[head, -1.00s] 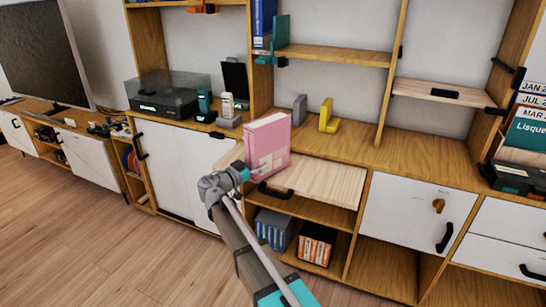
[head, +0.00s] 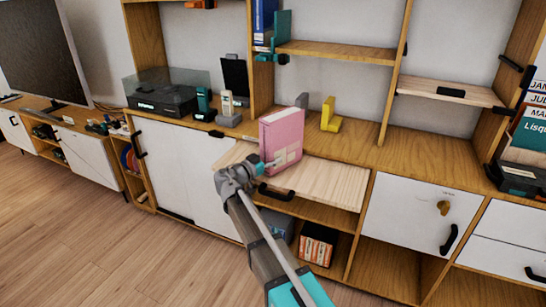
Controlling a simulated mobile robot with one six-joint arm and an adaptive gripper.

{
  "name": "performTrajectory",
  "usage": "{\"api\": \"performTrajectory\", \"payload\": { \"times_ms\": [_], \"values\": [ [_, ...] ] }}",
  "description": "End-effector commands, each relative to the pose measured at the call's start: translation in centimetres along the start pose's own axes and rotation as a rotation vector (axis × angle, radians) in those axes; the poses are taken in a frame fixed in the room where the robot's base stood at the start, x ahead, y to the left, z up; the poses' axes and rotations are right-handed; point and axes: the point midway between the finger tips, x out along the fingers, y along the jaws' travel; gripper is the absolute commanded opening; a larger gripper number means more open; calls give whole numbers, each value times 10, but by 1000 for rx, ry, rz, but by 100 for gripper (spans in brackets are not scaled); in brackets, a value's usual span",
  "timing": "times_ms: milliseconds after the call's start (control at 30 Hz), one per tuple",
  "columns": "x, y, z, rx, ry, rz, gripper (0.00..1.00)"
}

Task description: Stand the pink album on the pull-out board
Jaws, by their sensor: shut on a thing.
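The pink album (head: 284,136) stands upright over the left part of the pull-out board (head: 325,182), its lower edge at or very near the board's surface; I cannot tell whether it bears on it. The board is pale wood, pulled out from the cabinet, with a black handle at its front edge. My gripper (head: 262,168) is at the lower left of the album, shut on it. The fingertips are partly hidden against the album.
A cordless phone (head: 228,109) and a turntable (head: 163,92) are to the left. The board's right part is clear.

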Motion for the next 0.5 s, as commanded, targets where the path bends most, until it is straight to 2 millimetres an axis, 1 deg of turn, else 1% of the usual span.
{"api": "performTrajectory", "payload": {
  "times_ms": [33,133,500],
  "values": [
    [2,1,-1,-1,3,-1,10],
    [0,0,5,-1,3,-2,10],
    [2,2,5,-1,3,2,10]
  ]
}}
